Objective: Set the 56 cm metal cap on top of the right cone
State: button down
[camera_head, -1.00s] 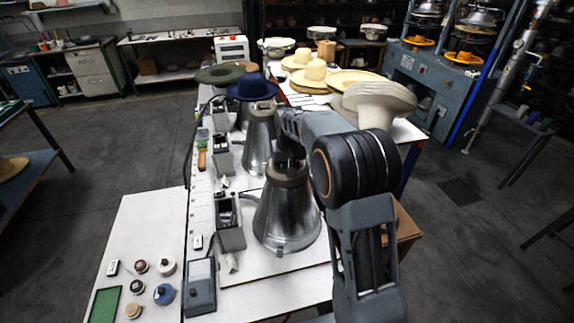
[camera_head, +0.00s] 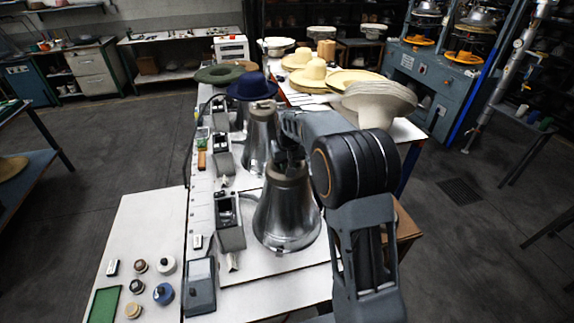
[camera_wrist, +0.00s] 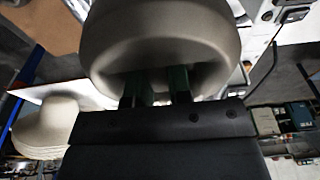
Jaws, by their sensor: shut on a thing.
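The metal cap (camera_wrist: 160,40) is a smooth, rounded grey-brown piece filling the top of the wrist view. My gripper (camera_wrist: 157,86) is shut on it, with both green fingers at its near side. In the head view my gripper (camera_head: 289,158) is directly above the nearest metal cone (camera_head: 287,215), which stands upright on the white bench. The cap is largely hidden there behind my gripper and blends with the cone's top. I cannot tell whether cap and cone touch.
Another metal cone (camera_head: 261,140) stands just behind. A blue hat (camera_head: 252,87) and a green hat (camera_head: 219,74) are farther back. Grey control boxes (camera_head: 229,222) line the bench's left side. Stacked pale hats (camera_head: 378,103) stand at the back right.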

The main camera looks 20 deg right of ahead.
jog(key=shift+r, duration=0.15)
jog(key=c, duration=1)
grip_release()
jog(key=shift+o, duration=0.2)
jog(key=shift+s+r+p, duration=0.15)
jog(key=shift+r+p, duration=0.85)
jog(key=shift+r, duration=0.35)
jog(key=shift+s+r, duration=0.2)
jog(key=shift+r, duration=2.1)
